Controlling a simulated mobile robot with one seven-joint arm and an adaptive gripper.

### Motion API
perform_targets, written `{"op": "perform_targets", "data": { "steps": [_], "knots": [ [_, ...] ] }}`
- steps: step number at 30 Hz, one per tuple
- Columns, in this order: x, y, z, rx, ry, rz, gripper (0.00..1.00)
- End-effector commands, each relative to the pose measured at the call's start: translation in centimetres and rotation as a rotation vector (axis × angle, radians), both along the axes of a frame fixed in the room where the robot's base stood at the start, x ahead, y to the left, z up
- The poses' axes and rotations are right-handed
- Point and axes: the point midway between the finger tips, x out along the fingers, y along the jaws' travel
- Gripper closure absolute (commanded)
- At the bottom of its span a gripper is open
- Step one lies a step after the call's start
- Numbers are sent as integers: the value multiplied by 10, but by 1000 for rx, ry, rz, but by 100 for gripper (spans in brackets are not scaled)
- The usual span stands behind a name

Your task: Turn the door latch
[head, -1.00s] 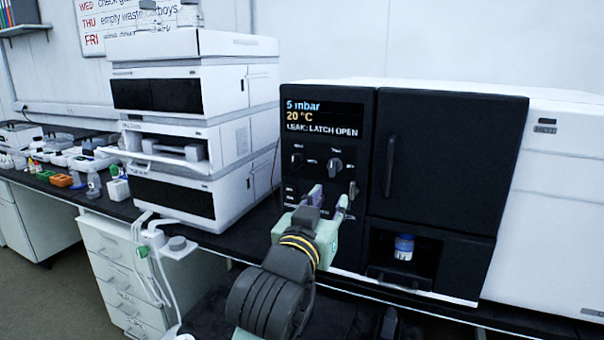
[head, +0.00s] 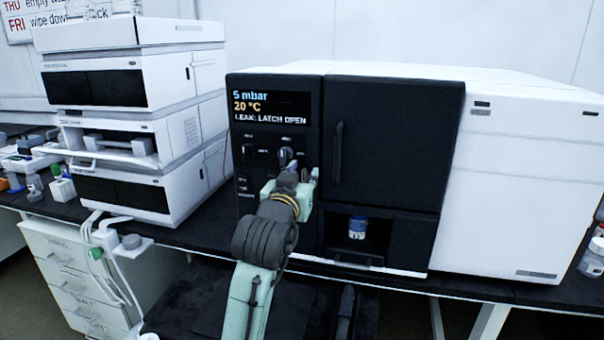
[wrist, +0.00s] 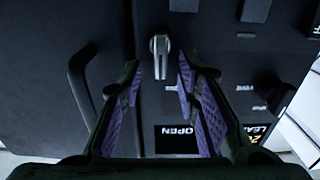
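The door latch, a small lever knob (head: 287,155) with a light pointer, sits on the black control panel (head: 236,140) below the display. In the wrist view the latch (wrist: 159,55) shows a metallic lever standing nearly upright in the picture, in the gap between my fingers and ahead of their tips. My gripper (head: 304,170) is just below and right of the latch in the head view. It is open and empty in the wrist view (wrist: 159,72); I see no contact. The black door (head: 395,140) is closed against the front, with a vertical handle (head: 338,150).
The display (head: 270,107) reads "5 mbar, 20 °C, LEAK: LATCH OPEN". Another knob (head: 248,151) is left of the latch. A blue-capped vial (head: 357,229) stands in the recess below the door. A stacked white instrument (head: 140,110) stands to the left on the dark bench.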

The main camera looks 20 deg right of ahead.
Motion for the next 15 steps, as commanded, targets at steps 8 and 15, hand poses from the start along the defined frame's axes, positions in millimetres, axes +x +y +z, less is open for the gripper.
{"op": "perform_targets", "data": {
  "steps": [8,15],
  "knots": [
    [0,0,0,-1,-1,0,77],
    [0,0,0,-1,-1,0,93]
  ]
}}
